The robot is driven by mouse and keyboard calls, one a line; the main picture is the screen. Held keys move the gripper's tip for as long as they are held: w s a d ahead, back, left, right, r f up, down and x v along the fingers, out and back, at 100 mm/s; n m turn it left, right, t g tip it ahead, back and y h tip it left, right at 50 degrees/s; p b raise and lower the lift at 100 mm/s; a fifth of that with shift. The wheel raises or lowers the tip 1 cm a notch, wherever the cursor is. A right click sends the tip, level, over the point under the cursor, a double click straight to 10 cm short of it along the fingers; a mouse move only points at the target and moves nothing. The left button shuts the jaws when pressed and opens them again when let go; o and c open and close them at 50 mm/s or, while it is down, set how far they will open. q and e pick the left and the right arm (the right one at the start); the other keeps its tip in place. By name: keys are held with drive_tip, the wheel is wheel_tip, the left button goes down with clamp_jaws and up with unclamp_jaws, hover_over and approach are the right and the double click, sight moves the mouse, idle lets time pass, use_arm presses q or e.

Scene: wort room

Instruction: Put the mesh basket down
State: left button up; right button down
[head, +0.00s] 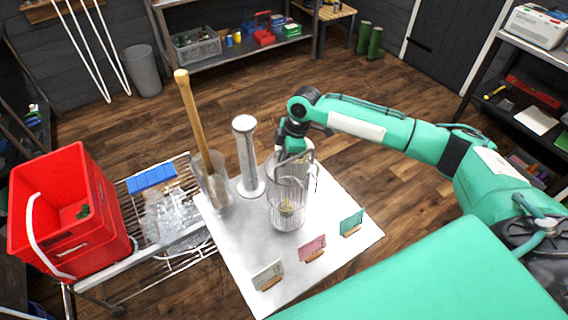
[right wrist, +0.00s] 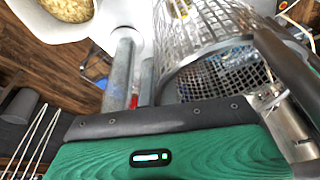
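The mesh basket (head: 289,188) is a tall, silvery wire cylinder at the middle right of the white table (head: 228,250). My right gripper (head: 293,150) comes down over its top and appears shut on its upper part. In the right wrist view the basket (right wrist: 212,48) fills the upper right, close to the dark finger, its open mesh showing. The exact grip point is hidden. Something yellowish shows low inside or behind the basket. I cannot tell whether its base touches the table. My left gripper is not in view.
A clear jar with a wooden-handled tool (head: 190,110) and a grey metal column (head: 247,160) stand left of the basket. Several small cards, including a pink one (head: 312,247), line the front edge. A red crate (head: 68,215) sits on a wire rack at left.

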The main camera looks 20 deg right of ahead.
wheel_tip(320, 180, down, 4)
drive_tip(key=shift+r+p, duration=0.2)
drive_tip(key=shift+p, duration=0.2)
drive_tip(key=shift+f, duration=0.1)
drive_tip(key=c, duration=1.6)
unclamp_jaws()
drive_tip(key=shift+c, duration=0.2)
drive_tip(key=b+v, duration=0.3)
drive_tip(key=v, duration=0.9)
drive_tip(key=shift+b, duration=0.35)
